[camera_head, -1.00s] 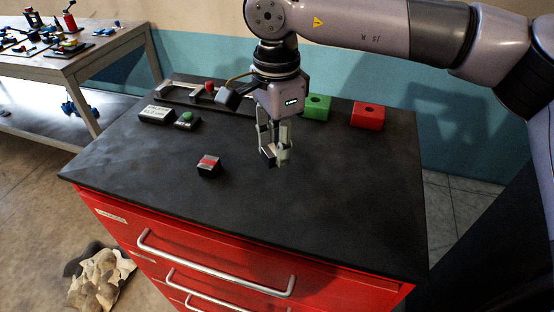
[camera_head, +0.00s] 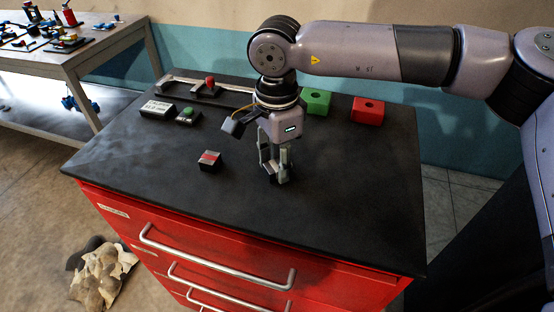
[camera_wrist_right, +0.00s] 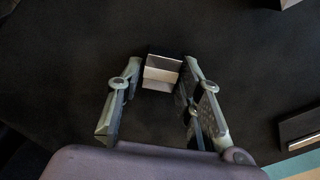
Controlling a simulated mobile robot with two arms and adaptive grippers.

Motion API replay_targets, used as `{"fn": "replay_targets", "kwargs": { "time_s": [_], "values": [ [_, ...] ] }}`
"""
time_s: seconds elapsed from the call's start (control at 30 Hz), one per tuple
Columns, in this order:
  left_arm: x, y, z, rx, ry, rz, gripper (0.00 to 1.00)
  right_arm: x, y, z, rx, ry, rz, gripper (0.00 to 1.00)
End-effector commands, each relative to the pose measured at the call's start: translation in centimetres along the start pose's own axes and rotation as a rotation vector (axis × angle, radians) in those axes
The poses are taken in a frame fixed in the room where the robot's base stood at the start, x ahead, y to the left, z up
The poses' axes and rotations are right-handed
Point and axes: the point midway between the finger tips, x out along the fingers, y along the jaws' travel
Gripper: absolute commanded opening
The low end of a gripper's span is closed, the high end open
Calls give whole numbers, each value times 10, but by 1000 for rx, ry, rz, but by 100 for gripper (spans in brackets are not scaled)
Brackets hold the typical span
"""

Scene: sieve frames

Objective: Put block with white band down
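The block with the white band (camera_wrist_right: 162,72) is a small dark block with a pale band, between the fingertips of my right gripper (camera_wrist_right: 163,62) in the right wrist view. In the head view my right gripper (camera_head: 274,172) points straight down over the black cabinet top (camera_head: 340,205). It appears shut on the block, which is low at the surface and partly hidden by the fingers. I cannot tell whether its underside touches. My left gripper is out of view.
A dark block with a red band (camera_head: 209,161) stands left of my right gripper. Behind are a green block (camera_head: 318,103), a red block (camera_head: 368,111), a green-button box (camera_head: 188,115) and a labelled box (camera_head: 158,109). The front and right of the top are clear.

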Motion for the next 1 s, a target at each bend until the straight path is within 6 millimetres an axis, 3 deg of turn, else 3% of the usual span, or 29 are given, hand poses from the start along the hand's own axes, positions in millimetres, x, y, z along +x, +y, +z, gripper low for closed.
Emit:
{"fn": "replay_targets", "kwargs": {
  "time_s": [0.17, 0.57, 1.0],
  "values": [
    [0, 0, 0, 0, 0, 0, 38, 0, 0, 0, 0, 0, 0, 46],
    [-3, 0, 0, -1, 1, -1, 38, -7, 0, 0, 0, 1, -1, 46],
    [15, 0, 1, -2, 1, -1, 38, -94, 0, 1, 0, 0, -2, 46]
  ]
}}
